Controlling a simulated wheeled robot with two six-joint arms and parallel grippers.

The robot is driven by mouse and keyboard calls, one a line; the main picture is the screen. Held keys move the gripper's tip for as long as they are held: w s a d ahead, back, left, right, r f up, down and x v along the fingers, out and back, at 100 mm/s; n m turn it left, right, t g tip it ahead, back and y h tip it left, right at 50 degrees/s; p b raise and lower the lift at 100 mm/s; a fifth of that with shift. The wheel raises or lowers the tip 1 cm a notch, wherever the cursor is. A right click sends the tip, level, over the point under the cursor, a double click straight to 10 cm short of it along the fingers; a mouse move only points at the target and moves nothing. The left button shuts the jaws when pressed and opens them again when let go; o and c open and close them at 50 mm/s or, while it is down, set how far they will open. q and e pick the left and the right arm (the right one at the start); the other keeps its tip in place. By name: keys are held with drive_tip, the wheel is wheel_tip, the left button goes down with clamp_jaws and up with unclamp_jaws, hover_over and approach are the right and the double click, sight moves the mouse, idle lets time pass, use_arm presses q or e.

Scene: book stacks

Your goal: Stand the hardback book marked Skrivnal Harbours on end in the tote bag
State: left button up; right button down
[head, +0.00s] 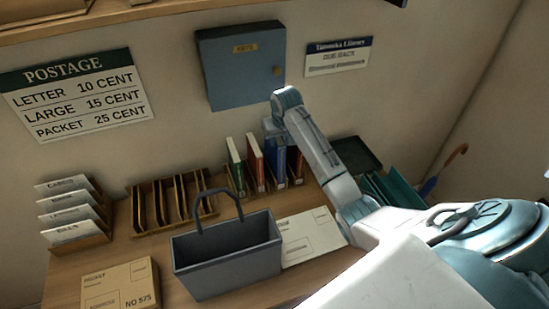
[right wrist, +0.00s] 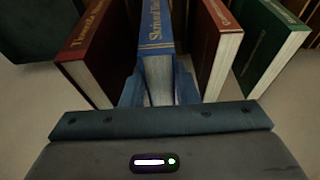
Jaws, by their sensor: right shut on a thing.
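The blue book (right wrist: 156,28), its spine reading "Skrivnal" with the rest cut off, is upright between my right gripper's fingers (right wrist: 159,92) in the right wrist view. In the head view the blue book (head: 280,170) stands in the wooden rack among other books, with my right gripper (head: 275,133) shut on its upper part. Whether its lower end touches the rack is hard to see. The grey tote bag (head: 228,258) stands on the desk to the left and nearer, upright, with its handle raised. My left gripper is not in view.
A green book (head: 235,163) and a red book (head: 256,160) stand left of the blue one; a dark red book (right wrist: 91,47) is on its other side. An empty slotted rack (head: 165,205), a large envelope (head: 308,236) and a parcel (head: 120,285) lie around the bag.

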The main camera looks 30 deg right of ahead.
drive_tip(key=shift+r+p, duration=0.7)
drive_tip(key=shift+r, duration=3.25)
drive_tip(key=shift+f, duration=0.15)
